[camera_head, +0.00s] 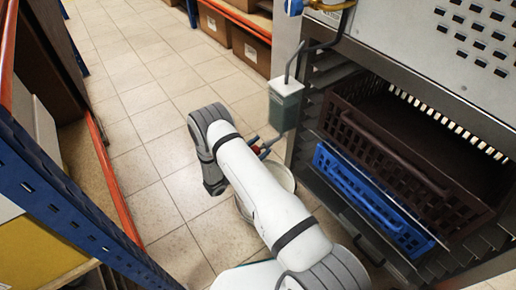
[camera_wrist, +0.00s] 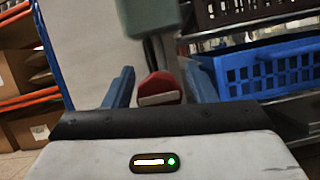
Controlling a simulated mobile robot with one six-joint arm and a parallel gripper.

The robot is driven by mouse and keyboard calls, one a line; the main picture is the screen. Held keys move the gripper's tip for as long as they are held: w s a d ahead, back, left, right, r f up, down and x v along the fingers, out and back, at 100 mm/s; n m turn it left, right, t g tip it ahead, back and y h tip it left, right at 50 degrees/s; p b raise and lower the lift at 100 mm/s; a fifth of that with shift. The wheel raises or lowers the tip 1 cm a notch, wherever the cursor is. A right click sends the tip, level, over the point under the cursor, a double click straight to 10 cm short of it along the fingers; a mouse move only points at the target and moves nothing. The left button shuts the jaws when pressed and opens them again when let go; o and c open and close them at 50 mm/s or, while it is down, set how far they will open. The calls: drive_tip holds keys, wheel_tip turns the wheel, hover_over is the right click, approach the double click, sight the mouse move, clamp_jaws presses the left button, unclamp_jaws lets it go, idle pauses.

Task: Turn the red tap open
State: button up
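The red tap (camera_wrist: 161,88) shows in the wrist view between the two blue fingers of my open gripper (camera_wrist: 162,84). There is a visible gap on either side of its handle, and I cannot tell how far its body reaches behind. In the head view only a small bit of red tap (camera_head: 257,149) shows past my arm, just below a grey-green tank (camera_head: 285,104). My gripper is mostly hidden behind my white arm there.
A pale bucket (camera_head: 282,176) stands on the floor below the tap. To the right, a metal rack holds a blue crate (camera_head: 360,200) and a dark brown crate (camera_head: 400,150). Shelving with a blue upright (camera_head: 60,210) stands at left. Tiled floor (camera_head: 145,100) is clear between.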

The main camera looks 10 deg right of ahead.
drive_tip(key=c, duration=0.8)
drive_tip(key=shift+c, duration=0.2)
